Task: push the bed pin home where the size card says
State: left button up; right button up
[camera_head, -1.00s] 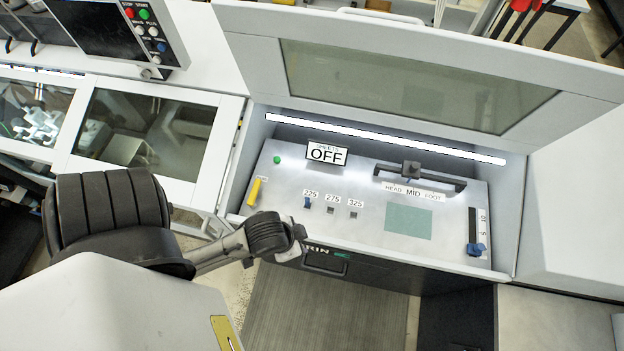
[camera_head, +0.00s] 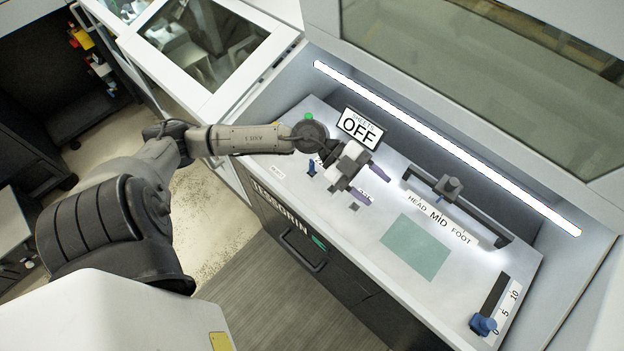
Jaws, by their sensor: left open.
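My left gripper (camera_head: 369,184) is open above the machine's panel, its two purple fingertips parted with nothing visible between them. It hangs over the row of size labels and partly covers them. A small blue pin (camera_head: 312,168), likely the bed pin, stands upright by the partly hidden 225 label, to the left of the gripper and apart from it. A small dark hole (camera_head: 354,207) shows just below the partly hidden 325 label. The 275 label is hidden behind the gripper. I cannot pick out a size card. My right gripper is not in view.
A white sign reading OFF (camera_head: 360,128) stands close behind the gripper. A HEAD-MID-FOOT slider (camera_head: 449,186), a green patch (camera_head: 416,247) and a blue slider knob (camera_head: 483,325) lie to the right. The raised cover (camera_head: 480,70) stands behind.

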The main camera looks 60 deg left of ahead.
pick_arm(q)
jog(key=a+f+g+y+b, duration=0.2)
jog(key=a+f+y, duration=0.1)
jog(key=a+f, duration=0.15)
jog(key=n+g+y+b, duration=0.4)
jog(key=n+y+b, duration=0.15)
jog(key=y, duration=0.55)
send_over(310, 164)
jog(key=a, duration=0.1)
jog(key=shift+m, duration=0.35)
jog(key=f, duration=0.6)
jog(key=shift+w+f, duration=0.1)
jog(key=shift+w, duration=0.25)
notch_tip(310, 164, down, 6)
jog(key=shift+s+a+f, duration=0.1)
jog(key=shift+a+f, duration=0.05)
jog(key=shift+f, duration=3.4)
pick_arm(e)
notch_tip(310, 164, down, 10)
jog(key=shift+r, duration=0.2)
pick_arm(q)
jog(key=shift+c, duration=0.3)
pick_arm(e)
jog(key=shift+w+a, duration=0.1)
pick_arm(q)
jog(key=c, duration=0.5)
grip_shut()
